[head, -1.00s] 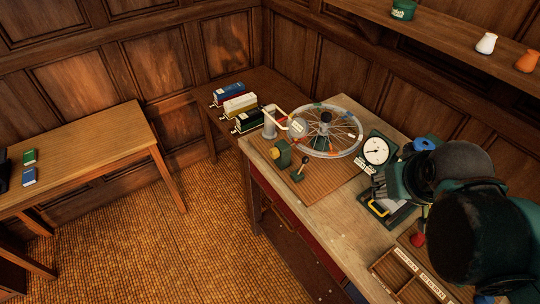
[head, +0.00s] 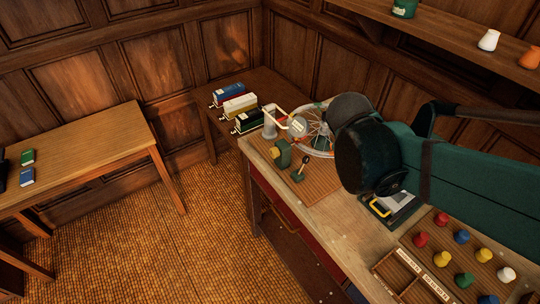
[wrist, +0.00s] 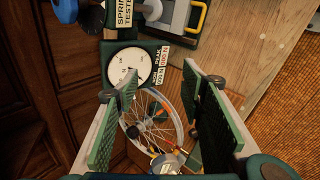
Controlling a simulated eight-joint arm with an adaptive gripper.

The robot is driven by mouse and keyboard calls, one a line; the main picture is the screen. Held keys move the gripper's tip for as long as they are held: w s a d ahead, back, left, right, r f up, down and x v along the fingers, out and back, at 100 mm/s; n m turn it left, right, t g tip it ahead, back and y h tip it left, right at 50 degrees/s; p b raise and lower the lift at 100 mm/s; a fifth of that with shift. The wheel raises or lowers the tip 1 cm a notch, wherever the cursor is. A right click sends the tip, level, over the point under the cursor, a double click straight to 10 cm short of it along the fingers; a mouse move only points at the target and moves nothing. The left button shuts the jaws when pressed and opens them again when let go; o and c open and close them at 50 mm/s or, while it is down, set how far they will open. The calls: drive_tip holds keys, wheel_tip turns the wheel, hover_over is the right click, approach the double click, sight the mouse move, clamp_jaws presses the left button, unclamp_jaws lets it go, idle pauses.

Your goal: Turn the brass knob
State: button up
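What looks like the brass knob (head: 275,152) is on a small green block at the left front of the bench, in the head view. A black-tipped lever (head: 304,161) stands just right of it. My arm is to the right of the knob, apart from it, and hides my gripper's fingers in the head view. In the wrist view my gripper (wrist: 160,86) is open, with nothing between its pads. A spoked wheel (wrist: 155,115) and a white dial gauge (wrist: 127,68) show beyond and between the fingers. I cannot make out the knob in the wrist view.
The spoked wheel (head: 318,143) stands behind the lever, partly hidden by my arm. A tray of several coloured knobs (head: 462,236) lies at the right of the bench. Model vehicles (head: 238,104) sit on the far side table. A shelf (head: 460,38) runs along the wall.

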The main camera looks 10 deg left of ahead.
drive_tip(key=w+a+f+n+t+h, duration=0.1)
drive_tip(key=w+a+f+n+h, duration=0.1)
drive_tip(key=w+a+n, duration=0.4)
drive_tip(key=n+t+h+b, duration=0.6)
drive_tip(key=n+h+b, duration=0.1)
drive_tip(key=b, duration=0.1)
approach(271, 153)
drive_tip(key=d, duration=0.1)
drive_tip(key=shift+w+d+r, duration=0.1)
drive_tip(key=shift+w+d, duration=0.1)
drive_tip(key=shift+w, duration=0.15)
drive_tip(key=shift+w+d, duration=0.1)
drive_tip(key=shift+w, duration=0.05)
drive_tip(key=shift+b+x, duration=0.6)
drive_tip(key=shift+x, duration=3.2)
drive_tip(key=shift+c, duration=0.7)
